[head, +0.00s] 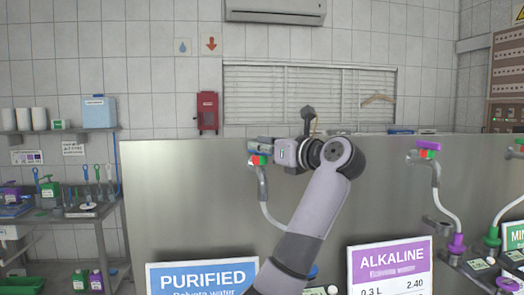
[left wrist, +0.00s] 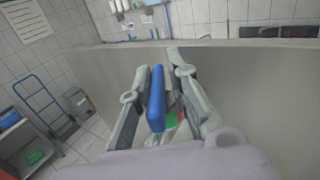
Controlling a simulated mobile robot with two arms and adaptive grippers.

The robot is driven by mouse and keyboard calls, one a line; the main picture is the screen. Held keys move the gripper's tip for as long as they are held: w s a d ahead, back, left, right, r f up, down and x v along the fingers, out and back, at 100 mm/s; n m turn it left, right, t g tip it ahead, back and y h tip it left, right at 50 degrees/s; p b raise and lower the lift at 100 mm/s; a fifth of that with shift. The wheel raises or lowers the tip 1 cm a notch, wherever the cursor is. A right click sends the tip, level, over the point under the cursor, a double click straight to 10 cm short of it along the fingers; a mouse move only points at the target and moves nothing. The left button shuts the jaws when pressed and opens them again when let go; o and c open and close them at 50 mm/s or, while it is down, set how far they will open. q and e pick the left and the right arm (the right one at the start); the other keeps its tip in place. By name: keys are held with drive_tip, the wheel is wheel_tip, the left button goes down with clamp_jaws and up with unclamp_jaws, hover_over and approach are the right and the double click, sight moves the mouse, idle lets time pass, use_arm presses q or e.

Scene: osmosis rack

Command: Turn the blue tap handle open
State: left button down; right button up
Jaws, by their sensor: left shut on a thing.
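The blue tap handle (left wrist: 156,98) stands between the two fingers of my left gripper (left wrist: 157,70) in the left wrist view. The left gripper is shut on it. In the head view my left gripper (head: 268,147) is at the tap above the PURIFIED sign, and it hides most of the handle. The tap's red and green marker (head: 259,160) shows just below the fingers, with a pale curved spout (head: 267,208) hanging under it. The marker's green part also shows beside the handle in the left wrist view. My right gripper is not in view.
The taps are in front of a grey metal panel (head: 180,195). A purple tap handle (head: 426,145) is to the right, with a green one (head: 519,141) at the edge. The PURIFIED sign (head: 203,278) and ALKALINE sign (head: 392,267) stand below.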

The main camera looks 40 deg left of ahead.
use_arm(q)
drive_tip(key=m+t+b, duration=0.1)
drive_tip(key=t+b, duration=0.1)
drive_tip(key=m+t+h+b, duration=0.1)
drive_tip(key=t, duration=0.1)
drive_tip(key=m+t+b, duration=0.1)
drive_tip(key=b, duration=0.1)
drive_tip(key=shift+s+f+m+t+h+b, duration=0.15)
drive_tip(key=shift+f+m+t+h+b, duration=0.15)
drive_tip(key=shift+f+m+t+b, duration=0.1)
drive_tip(key=shift+r+m+t+h+b, duration=0.15)
drive_tip(key=shift+m+t+h+b, duration=0.5)
drive_tip(key=shift+t, duration=0.3)
drive_tip(key=shift+r+m+t+h+b, duration=0.15)
drive_tip(key=shift+m+t+h+b, duration=0.5)
drive_tip(key=shift+t, duration=0.3)
drive_tip(key=shift+r, duration=0.1)
drive_tip(key=c, duration=1.7)
unclamp_jaws()
drive_tip(key=shift+s+a, duration=0.2)
drive_tip(key=shift+o, duration=0.2)
drive_tip(key=shift+w+d, duration=0.1)
drive_tip(key=shift+d, duration=0.25)
drive_tip(key=v, duration=1.1)
drive_tip(key=shift+s, duration=0.35)
